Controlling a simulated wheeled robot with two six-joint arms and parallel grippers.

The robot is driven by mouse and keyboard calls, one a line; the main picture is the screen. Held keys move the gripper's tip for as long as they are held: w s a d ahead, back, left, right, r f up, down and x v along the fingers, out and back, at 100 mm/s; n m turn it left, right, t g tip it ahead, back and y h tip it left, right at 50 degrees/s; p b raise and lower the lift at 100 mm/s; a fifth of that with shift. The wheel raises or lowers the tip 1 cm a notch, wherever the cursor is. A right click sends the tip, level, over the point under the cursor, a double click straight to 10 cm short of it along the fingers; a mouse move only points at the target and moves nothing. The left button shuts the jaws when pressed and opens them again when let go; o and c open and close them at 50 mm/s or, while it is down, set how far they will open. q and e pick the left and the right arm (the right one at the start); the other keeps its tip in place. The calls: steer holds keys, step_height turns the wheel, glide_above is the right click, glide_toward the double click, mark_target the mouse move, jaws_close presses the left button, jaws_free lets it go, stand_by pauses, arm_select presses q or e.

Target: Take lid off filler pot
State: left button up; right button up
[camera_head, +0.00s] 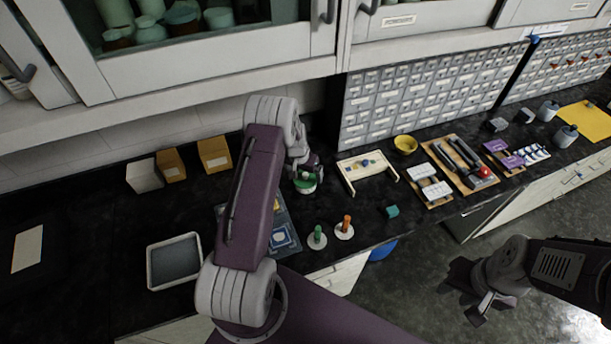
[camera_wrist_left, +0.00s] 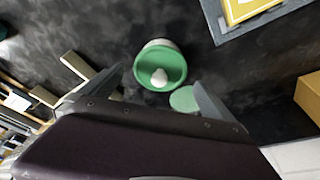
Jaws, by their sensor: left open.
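The filler pot (camera_head: 306,187) stands on the black bench below my left gripper (camera_head: 304,168) in the head view. In the left wrist view it is a pale pot (camera_wrist_left: 153,44) with a round green lid (camera_wrist_left: 147,72) and a white knob (camera_wrist_left: 159,78) on top. The lid sits on the pot. My left gripper (camera_wrist_left: 159,80) is open, with its fingers spread to either side of the lid and knob, and holds nothing. A paler green disc (camera_wrist_left: 184,99) shows beside the pot, partly hidden by my gripper. My right gripper (camera_head: 479,298) hangs away from the bench, over the floor.
A cream wooden rack (camera_head: 366,163) stands just right of the pot. A green peg (camera_head: 317,233) and an orange peg (camera_head: 346,224) on round bases stand in front. A grey tray (camera_head: 174,260) lies left. Drawer cabinets (camera_head: 420,102) back the bench.

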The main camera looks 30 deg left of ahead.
mark_target(305, 177)
arm_select(q)
steer(key=shift+x, duration=1.35)
steer(key=shift+r, duration=0.1)
steer(key=c, duration=1.2)
steer(key=shift+o, duration=0.2)
